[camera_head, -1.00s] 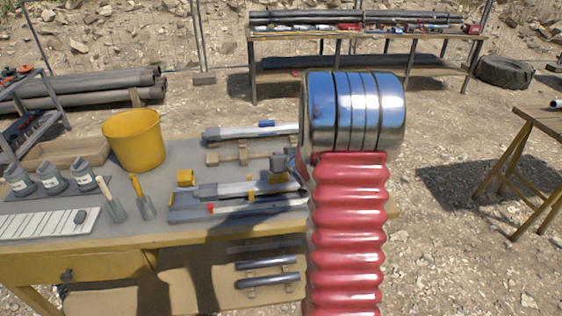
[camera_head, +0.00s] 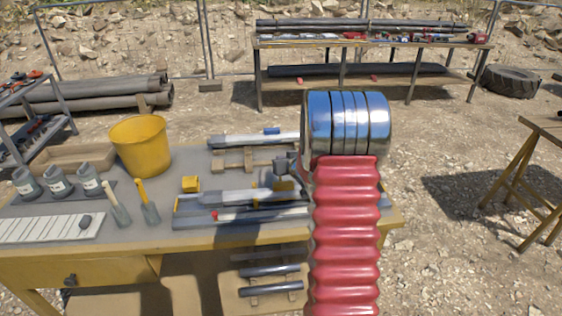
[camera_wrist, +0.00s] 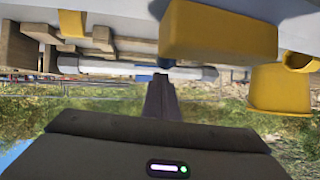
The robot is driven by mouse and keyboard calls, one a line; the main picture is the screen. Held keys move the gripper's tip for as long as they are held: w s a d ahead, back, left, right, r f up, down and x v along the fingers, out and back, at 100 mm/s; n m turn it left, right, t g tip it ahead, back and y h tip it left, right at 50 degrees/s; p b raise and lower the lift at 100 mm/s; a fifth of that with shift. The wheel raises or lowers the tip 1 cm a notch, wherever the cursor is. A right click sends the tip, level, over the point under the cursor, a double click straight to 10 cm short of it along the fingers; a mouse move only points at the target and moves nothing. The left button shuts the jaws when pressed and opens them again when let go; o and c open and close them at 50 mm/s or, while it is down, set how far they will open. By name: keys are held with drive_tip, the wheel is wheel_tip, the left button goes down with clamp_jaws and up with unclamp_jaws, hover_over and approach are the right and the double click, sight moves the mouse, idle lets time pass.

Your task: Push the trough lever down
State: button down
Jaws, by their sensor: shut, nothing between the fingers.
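The long grey trough (camera_head: 200,222) lies along the front of the workbench, partly hidden by my arm. My gripper (camera_head: 283,184) is just left of my arm, over the right part of the trough, and is small and partly hidden there. In the wrist view its dark fingers (camera_wrist: 161,88) are shut and empty. A yellow block (camera_head: 190,184) is at the trough's back left; a large yellow block (camera_wrist: 220,33) shows close by in the wrist view. Contact with the trough cannot be told.
A yellow bucket (camera_head: 140,146) stands at the back left, also in the wrist view (camera_wrist: 280,88). A grey pipe (camera_head: 240,140) with a blue piece lies on wooden supports behind the trough. Two trowels (camera_head: 148,205), several jars (camera_head: 58,184) and a white striped board (camera_head: 45,228) lie left.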

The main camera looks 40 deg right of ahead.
idle(0.4)
drive_tip(key=s+r, duration=0.4)
drive_tip(key=r, duration=0.9)
drive_tip(key=shift+d+r, duration=0.15)
drive_tip(key=shift+d, duration=0.2)
drive_tip(key=shift+d, duration=0.1)
drive_tip(key=s+d+f+g+h, duration=0.3)
drive_tip(key=s+d+f+g, duration=0.15)
drive_tip(key=s, duration=0.35)
drive_tip(key=s+a+g, duration=0.2)
drive_tip(key=s+a, duration=0.4)
drive_tip(key=s+a+r+n+y, duration=0.1)
drive_tip(key=s+a, duration=0.4)
drive_tip(key=a, duration=0.7)
drive_tip(key=s+a+r+n+y, duration=0.2)
drive_tip(key=s+a, duration=0.4)
drive_tip(key=a, duration=0.7)
drive_tip(key=s+a+r+n+y, duration=0.1)
drive_tip(key=s+a+r+y, duration=0.2)
drive_tip(key=a, duration=0.9)
drive_tip(key=s, duration=0.3)
drive_tip(key=shift+a+r+n+y, duration=0.2)
drive_tip(key=shift+n+y, duration=0.1)
drive_tip(key=shift+y, duration=0.1)
